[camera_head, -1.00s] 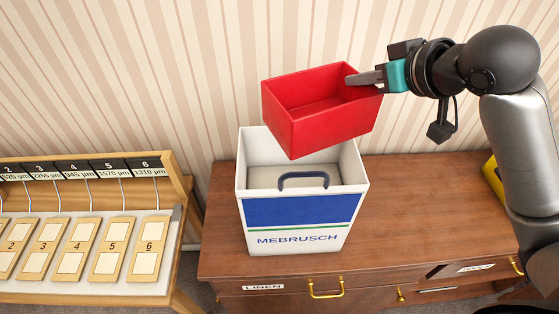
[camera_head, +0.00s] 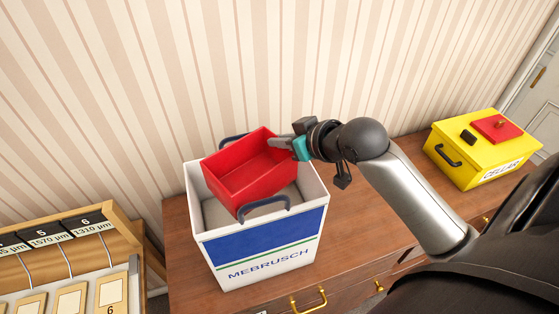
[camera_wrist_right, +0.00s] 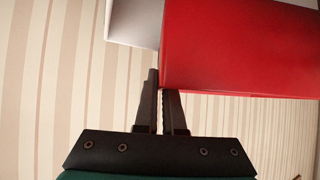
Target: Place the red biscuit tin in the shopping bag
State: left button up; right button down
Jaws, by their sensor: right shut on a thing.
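The red biscuit tin (camera_head: 250,172) is an open, empty rectangular box, tilted. It is over the mouth of the shopping bag (camera_head: 270,240), and its lower part seems to dip below the rim. The bag is white with a blue panel, a green line and the word MEBRUSCH, and stands open on the dresser. My right gripper (camera_head: 284,143) is shut on the tin's right wall. The right wrist view shows the fingers (camera_wrist_right: 163,95) at the edge of the tin (camera_wrist_right: 240,50), with a white part of the bag (camera_wrist_right: 135,20) beyond. My left gripper is not in view.
The wooden dresser (camera_head: 350,225) has brass handles. A yellow box (camera_head: 475,155) labelled CELLAR stands at its right end, with a red item and a small dark item on top. A rack of numbered sample cards (camera_head: 70,262) is at the left. A striped wall is close behind.

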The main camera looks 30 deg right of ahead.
aim_at(277, 161)
notch_tip(277, 161, down, 2)
jog(key=shift+f, duration=0.2)
notch_tip(277, 161, down, 3)
jog(key=shift+f, duration=0.15)
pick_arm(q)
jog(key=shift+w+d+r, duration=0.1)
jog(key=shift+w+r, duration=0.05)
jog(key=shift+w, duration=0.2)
pick_arm(e)
jog(key=shift+f, duration=0.2)
jog(key=shift+f, duration=0.1)
jog(key=shift+f, duration=0.55)
jog(key=c, duration=1)
grip_release()
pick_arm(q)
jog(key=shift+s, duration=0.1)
